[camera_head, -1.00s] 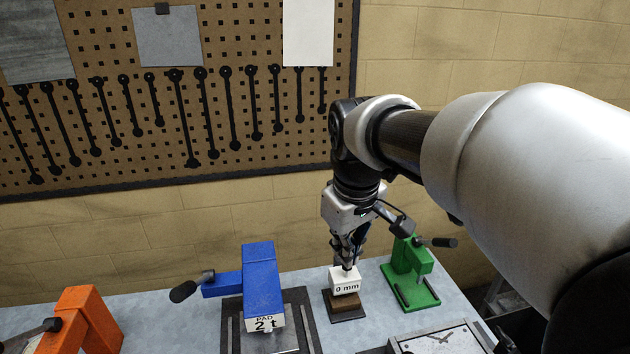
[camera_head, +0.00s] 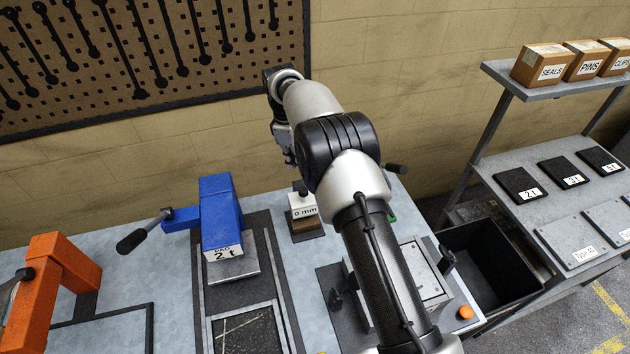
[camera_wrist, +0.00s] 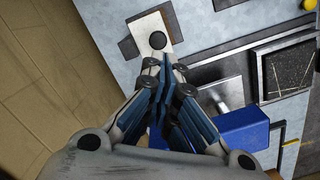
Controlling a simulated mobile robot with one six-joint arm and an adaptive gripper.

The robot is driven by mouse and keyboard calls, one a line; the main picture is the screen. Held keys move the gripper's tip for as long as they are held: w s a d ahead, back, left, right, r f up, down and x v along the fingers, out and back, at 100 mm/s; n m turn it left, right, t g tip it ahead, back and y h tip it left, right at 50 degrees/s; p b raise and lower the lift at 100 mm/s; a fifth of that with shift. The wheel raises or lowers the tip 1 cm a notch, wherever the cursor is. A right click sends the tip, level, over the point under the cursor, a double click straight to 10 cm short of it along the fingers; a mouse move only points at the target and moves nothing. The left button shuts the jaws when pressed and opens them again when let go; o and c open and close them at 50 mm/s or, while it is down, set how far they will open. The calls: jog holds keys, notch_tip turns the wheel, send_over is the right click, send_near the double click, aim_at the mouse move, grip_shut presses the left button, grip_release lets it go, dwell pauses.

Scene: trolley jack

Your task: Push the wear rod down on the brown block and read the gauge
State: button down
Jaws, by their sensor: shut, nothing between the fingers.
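The gauge (camera_head: 303,211) is a white box marked "0 mm" with a dark rod knob (camera_head: 299,187) standing up from its top. It sits on the brown block (camera_head: 308,228), which lies on a dark base plate. In the wrist view the round black knob (camera_wrist: 157,40) shows on the white gauge top (camera_wrist: 147,28), just beyond my fingertips. My gripper (camera_wrist: 165,62) is shut and empty. In the head view my gripper (camera_head: 289,158) is small, partly hidden by my arm, and above the knob, apart from it.
A blue press (camera_head: 220,215) marked "2 t" stands left of the gauge, and an orange press (camera_head: 62,275) stands further left. A green press is mostly hidden behind my arm. A black bin (camera_head: 490,262) and a shelf rack (camera_head: 560,195) stand at the right.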

aim_at(301, 189)
jog(key=shift+w+d+f, duration=0.1)
jog(key=shift+w+f, duration=0.05)
jog(key=shift+f, duration=0.4)
jog(key=shift+w+d+f, duration=0.1)
jog(key=shift+f, duration=0.4)
jog(key=shift+f, duration=0.15)
jog(key=f+b, duration=0.1)
jog(key=f, duration=0.1)
jog(key=f+b, duration=0.4)
jog(key=shift+s+d+f, duration=0.15)
jog(key=shift+d+f, duration=0.1)
jog(key=shift+f, duration=0.1)
